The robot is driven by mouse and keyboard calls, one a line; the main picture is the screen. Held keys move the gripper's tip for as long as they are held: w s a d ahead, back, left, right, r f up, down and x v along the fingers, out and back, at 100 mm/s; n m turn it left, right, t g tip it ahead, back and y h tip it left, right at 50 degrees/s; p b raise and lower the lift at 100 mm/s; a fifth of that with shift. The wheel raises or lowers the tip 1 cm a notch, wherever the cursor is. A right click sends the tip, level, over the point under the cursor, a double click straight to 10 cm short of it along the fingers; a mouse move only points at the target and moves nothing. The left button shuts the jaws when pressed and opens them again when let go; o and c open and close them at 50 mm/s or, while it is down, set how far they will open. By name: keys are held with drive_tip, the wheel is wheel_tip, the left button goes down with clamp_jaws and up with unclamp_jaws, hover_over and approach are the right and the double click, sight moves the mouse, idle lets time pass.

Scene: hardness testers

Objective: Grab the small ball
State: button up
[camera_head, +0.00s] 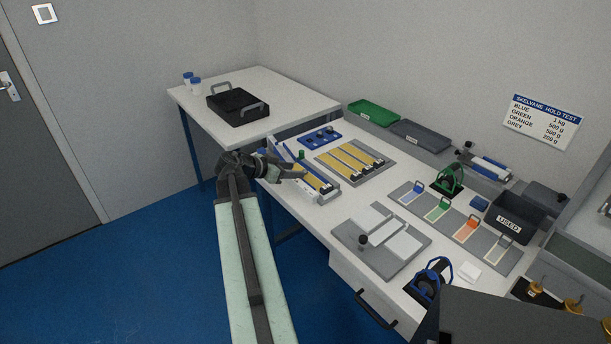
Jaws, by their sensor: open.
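I cannot pick out a small ball for certain. A small dark round-topped piece (362,241) stands on a grey plate (353,262) at the front of the bench. A small green piece (301,154) is by the blue and white holder (322,187) at the bench's left end; its shape is too small to tell. My gripper (301,173) is open at the left edge of the bench, over or beside that holder, and points right. It looks empty. My gripper and wrist hide part of the holder.
A grey board with yellow strips (352,160) lies right of my gripper. Coloured sample cards (438,208), a black USED bin (514,219), and green (449,180) and blue (428,283) stands are farther right. A side table (290,90) holds a black handled case (237,107).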

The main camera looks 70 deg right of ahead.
drive_tip(key=b+x, duration=0.1)
drive_tip(key=x, duration=0.3)
drive_tip(key=shift+f+b, duration=0.15)
drive_tip(key=shift+b, duration=0.15)
clamp_jaws()
